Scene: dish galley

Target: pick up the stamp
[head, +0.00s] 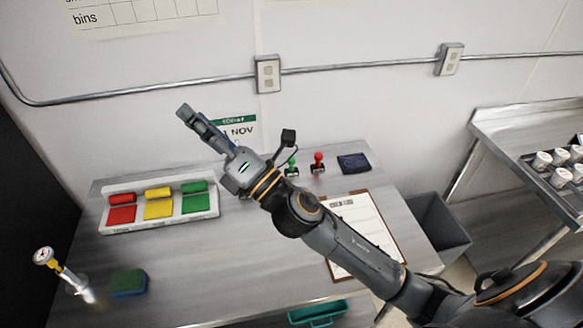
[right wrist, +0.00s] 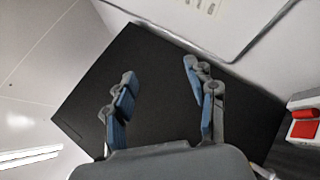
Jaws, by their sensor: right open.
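Two stamps stand upright on the steel table near the wall in the head view. One is a red-handled stamp (head: 318,163). The other is a green-handled stamp (head: 291,166), partly behind my right arm. My right gripper (head: 187,112) is raised above the table, left of both stamps and apart from them. In the right wrist view, the gripper (right wrist: 160,75) has its two fingers spread with nothing between them. No stamp shows in that view. My left gripper is not in view.
A dark blue ink pad (head: 354,163) lies right of the stamps, and a clipboard (head: 382,229) in front. A white tray (head: 212,209) holds red, yellow and green pieces. A grey bin (head: 437,232) stands right.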

